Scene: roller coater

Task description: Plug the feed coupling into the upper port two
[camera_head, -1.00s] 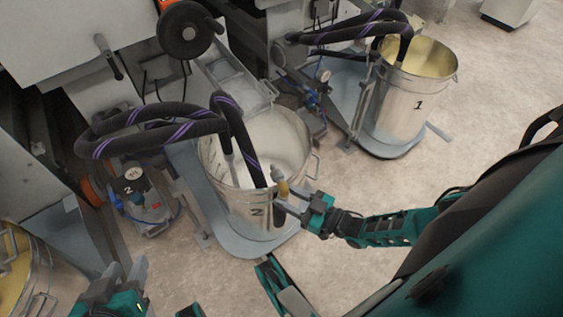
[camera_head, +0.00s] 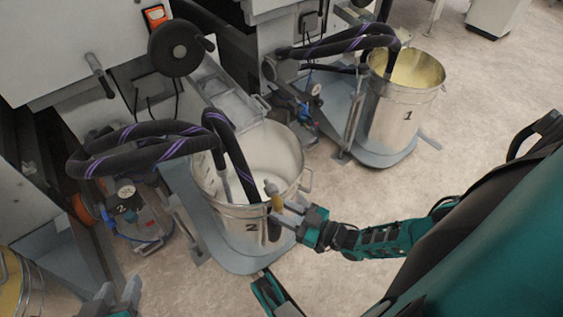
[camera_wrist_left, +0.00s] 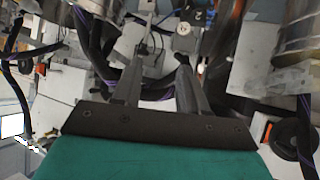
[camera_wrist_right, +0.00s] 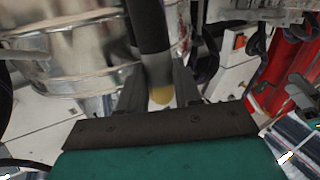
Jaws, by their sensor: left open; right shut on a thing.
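My right gripper (camera_head: 281,214) is shut on the feed coupling, at the right front rim of bucket 2. In the right wrist view the held coupling (camera_wrist_right: 154,52) is a dark cylinder with a yellow end between the fingers. My left gripper (camera_head: 122,295) is low at the left in the head view. In the left wrist view its fingers (camera_wrist_left: 158,80) are apart with nothing between them. I cannot make out the upper port two.
Bucket 2 (camera_head: 228,212) holds pale liquid, with a black and purple hose (camera_head: 150,140) running into it. Bucket 1 (camera_head: 392,118) stands at the back right with yellow liquid. A pump unit (camera_head: 135,212) stands left of bucket 2. The floor (camera_head: 480,110) on the right is clear.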

